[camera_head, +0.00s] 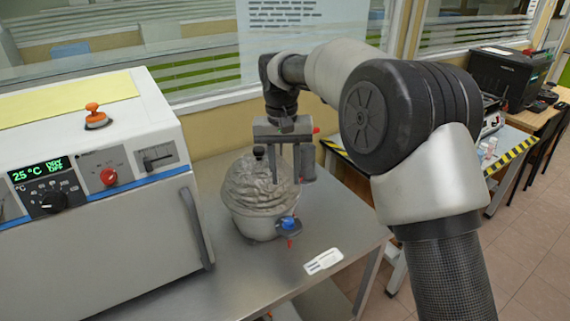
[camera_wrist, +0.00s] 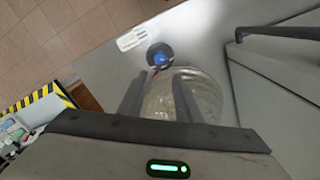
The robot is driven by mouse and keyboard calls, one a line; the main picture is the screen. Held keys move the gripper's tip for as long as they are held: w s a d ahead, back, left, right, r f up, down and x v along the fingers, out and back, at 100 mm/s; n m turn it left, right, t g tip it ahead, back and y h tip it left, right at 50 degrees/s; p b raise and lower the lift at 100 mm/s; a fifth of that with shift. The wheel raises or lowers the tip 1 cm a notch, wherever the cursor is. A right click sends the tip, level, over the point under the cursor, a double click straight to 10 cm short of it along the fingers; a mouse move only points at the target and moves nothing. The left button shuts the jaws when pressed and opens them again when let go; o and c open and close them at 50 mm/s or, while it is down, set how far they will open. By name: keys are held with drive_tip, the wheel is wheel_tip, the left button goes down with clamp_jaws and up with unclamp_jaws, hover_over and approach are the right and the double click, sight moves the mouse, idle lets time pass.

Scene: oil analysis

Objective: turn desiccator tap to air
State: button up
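The desiccator (camera_head: 247,222) is a round pot with a crinkled grey, glass-like lid (camera_head: 252,185) and a dark knob (camera_head: 258,152) on top. Its tap (camera_head: 288,224) is on the lower front right, with a blue handle and a red tip pointing down. The tap also shows in the wrist view (camera_wrist: 160,57), just beyond the fingertips. My gripper (camera_head: 288,180) points down over the right part of the lid, above and behind the tap. Its fingers are apart with nothing held between them, as the wrist view (camera_wrist: 160,80) also shows. Whether a finger touches the lid cannot be told.
A white oven (camera_head: 140,230) with a protruding door handle (camera_head: 196,228) stands close on the left. A small white label (camera_head: 323,261) lies on the metal bench (camera_head: 225,284) near its front edge, right of the tap. A window wall is behind. Bench space in front is clear.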

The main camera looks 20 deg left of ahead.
wheel_tip(320, 180, up, 3)
drive_tip(key=shift+f, duration=0.2)
drive_tip(key=s+d+r+m+t, duration=0.1)
drive_tip(key=s+d+r, duration=0.25)
drive_tip(key=d, duration=0.35)
drive_tip(key=s+d+r+t+p, duration=0.1)
drive_tip(key=s+d+r, duration=0.1)
drive_tip(key=d+r, duration=0.4)
drive_tip(key=s+d+r+m+t, duration=0.1)
drive_tip(key=s+d+r, duration=0.2)
drive_tip(key=d, duration=0.5)
drive_tip(key=s+d+f+m+t, duration=0.1)
drive_tip(key=s+d+f, duration=0.3)
drive_tip(key=s+d, duration=0.8)
drive_tip(key=s+t, duration=0.1)
drive_tip(key=s, duration=0.3)
drive_tip(key=shift+d+y+p, duration=0.3)
drive_tip(key=shift+d+p, duration=0.05)
